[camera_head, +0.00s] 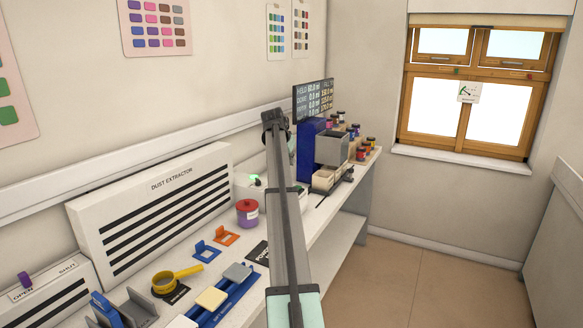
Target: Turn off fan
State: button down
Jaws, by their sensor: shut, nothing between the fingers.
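No part is labelled as a fan. A white panel (92,218) marked "DUST EXTRACTOR", with dark slots, stands against the left wall. A green light (256,181) glows on a white box (243,187) to the right of that panel; my arm hides part of this box. My arm reaches up from the bottom middle of the picture. My gripper (275,118) is the dark end at its top, shut and empty, above the box and left of the screen. Its fingers are small and hard to make out.
A screen (313,100) rises behind a blue machine (311,143). Open floor (400,285) lies to the right.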

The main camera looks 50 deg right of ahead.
jog(key=p+x, duration=0.2)
jog(key=x, duration=0.5)
jog(key=shift+d+f, duration=0.2)
jog(key=shift+d, duration=0.1)
notch_tip(320, 180, down, 4)
jog(key=shift+a+r+p, duration=0.1)
jog(key=shift+r+p, duration=0.15)
jog(key=shift+p, duration=0.4)
jog(key=shift+a+f, duration=0.1)
jog(key=shift+f, duration=0.6)
jog(key=f+b, duration=0.1)
jog(key=h+b, duration=0.1)
jog(key=shift+s+a+f+b, duration=0.2)
jog(key=shift+a+f+b, duration=0.05)
jog(key=shift+f+b, duration=0.1)
jog(key=shift+w+r+p, duration=0.15)
jog(key=shift+r+p, duration=0.15)
jog(key=shift+r, duration=0.1)
jog(key=shift+d, duration=0.1)
jog(key=shift+d+r, duration=0.1)
